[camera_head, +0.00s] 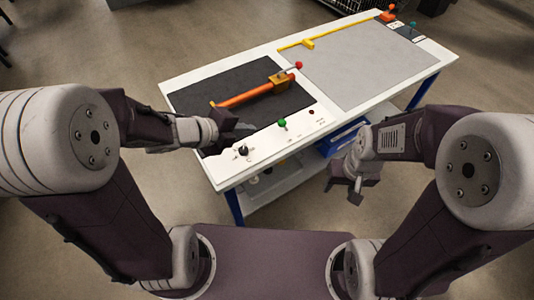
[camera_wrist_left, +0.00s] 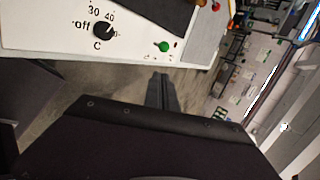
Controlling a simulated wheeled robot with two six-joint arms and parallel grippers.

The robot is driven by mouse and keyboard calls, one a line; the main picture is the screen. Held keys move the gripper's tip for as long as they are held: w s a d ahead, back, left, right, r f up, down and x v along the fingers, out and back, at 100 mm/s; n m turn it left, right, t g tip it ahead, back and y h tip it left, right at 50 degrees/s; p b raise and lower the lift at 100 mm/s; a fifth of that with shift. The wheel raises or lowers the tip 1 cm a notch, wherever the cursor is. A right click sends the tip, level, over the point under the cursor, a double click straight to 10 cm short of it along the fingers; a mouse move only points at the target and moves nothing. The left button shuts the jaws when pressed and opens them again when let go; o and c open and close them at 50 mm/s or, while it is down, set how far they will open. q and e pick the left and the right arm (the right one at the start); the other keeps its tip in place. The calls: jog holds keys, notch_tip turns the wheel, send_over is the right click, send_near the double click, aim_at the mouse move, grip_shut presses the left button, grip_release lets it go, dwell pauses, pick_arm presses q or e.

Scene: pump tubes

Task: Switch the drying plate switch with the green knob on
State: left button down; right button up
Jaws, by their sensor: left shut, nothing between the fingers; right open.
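The green knob (camera_head: 282,123) sits on the white front strip of the table, right of a black dial (camera_head: 242,151). The black dial (camera_wrist_left: 104,29) there has temperature marks and "off". My left gripper (camera_head: 244,131) is shut and empty, left of the knob and apart from it. Its closed fingers also show in the left wrist view (camera_wrist_left: 163,90). My right gripper (camera_head: 356,188) is open and empty, beyond the table's front edge.
A dark plate (camera_head: 200,97) carries an orange-handled tool (camera_head: 245,96) with a red ball tip. A grey plate (camera_head: 365,62) with a yellow bar (camera_head: 308,44) lies to the right. Small orange and teal-knobbed devices stand at the far right corner. A blue bin (camera_head: 340,140) is under the table.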

pick_arm(q)
jog(key=shift+n, duration=0.3)
jog(key=b+x, duration=0.1)
jog(key=x, duration=0.3)
jog(key=a+f+b+x, duration=0.1)
jog(key=b+x, duration=0.1)
jog(key=x, duration=0.2)
jog(key=a+f+b+x, duration=0.1)
jog(key=b+x, duration=0.1)
jog(key=x, duration=0.2)
jog(key=shift+w+f, duration=0.15)
jog(key=shift+w, duration=0.05)
jog(key=shift+w+d, duration=0.75)
jog(key=shift+w, duration=0.2)
jog(key=shift+w+d, duration=0.4)
jog(key=shift+w, duration=0.05)
pick_arm(e)
notch_tip(320, 180, down, 7)
jog(key=shift+w+d+r, duration=0.15)
jog(key=shift+w, duration=0.2)
